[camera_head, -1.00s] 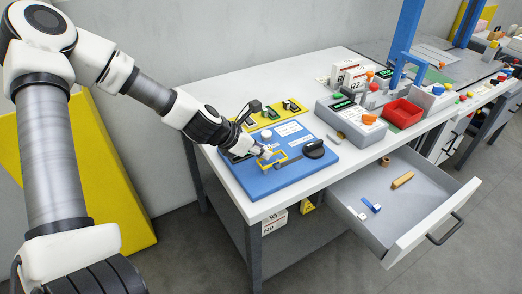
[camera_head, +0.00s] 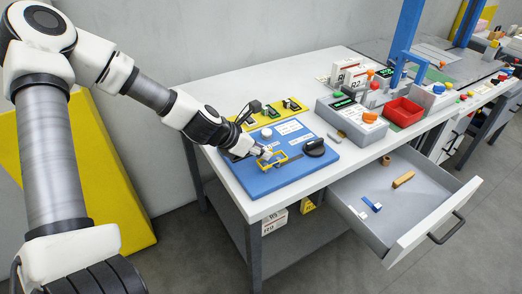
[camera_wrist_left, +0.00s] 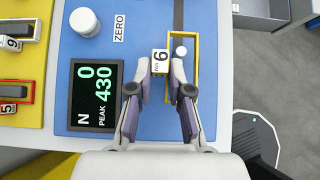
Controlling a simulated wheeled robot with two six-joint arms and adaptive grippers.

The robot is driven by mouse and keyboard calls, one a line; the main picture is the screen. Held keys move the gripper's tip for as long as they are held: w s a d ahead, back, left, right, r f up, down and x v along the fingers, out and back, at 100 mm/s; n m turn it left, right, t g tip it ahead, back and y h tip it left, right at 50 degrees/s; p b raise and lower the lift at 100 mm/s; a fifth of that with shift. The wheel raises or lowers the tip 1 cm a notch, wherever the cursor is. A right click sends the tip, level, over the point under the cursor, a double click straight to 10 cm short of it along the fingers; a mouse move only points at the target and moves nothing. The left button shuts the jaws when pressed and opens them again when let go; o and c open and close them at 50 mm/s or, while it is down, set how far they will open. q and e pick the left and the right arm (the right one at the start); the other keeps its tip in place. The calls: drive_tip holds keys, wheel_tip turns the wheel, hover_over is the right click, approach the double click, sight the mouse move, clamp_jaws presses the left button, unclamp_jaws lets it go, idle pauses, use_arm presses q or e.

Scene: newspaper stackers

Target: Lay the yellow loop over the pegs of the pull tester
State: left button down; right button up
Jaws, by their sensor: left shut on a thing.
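The pull tester is a blue plate (camera_head: 290,176) on the table, with a dark display (camera_wrist_left: 95,95) reading N 0, PEAK 430. The yellow loop (camera_wrist_left: 194,68), a rectangular frame with a tag marked 6 (camera_wrist_left: 160,62), shows over the plate; in the head view the loop (camera_head: 279,162) is small. My left gripper (camera_wrist_left: 165,76) is shut on the loop's near tag side. A white round peg top (camera_wrist_left: 181,51) shows inside the loop's outline; I cannot tell how high the loop sits. A second peg is not clearly visible. My right gripper is not in view.
A yellow rack (camera_head: 287,124) with more tagged loops stands behind the tester. A grey device (camera_head: 350,121) and a red bin (camera_head: 403,113) stand to the right. A drawer (camera_head: 400,222) is open.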

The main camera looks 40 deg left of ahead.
use_arm(q)
drive_tip(key=shift+f+b, duration=0.5)
drive_tip(key=shift+r, duration=0.15)
wheel_tip(320, 180, up, 6)
drive_tip(key=p, duration=0.5)
drive_tip(key=shift+p, duration=0.35)
wheel_tip(320, 180, down, 7)
drive_tip(key=b, duration=0.6)
drive_tip(key=shift+r, duration=0.35)
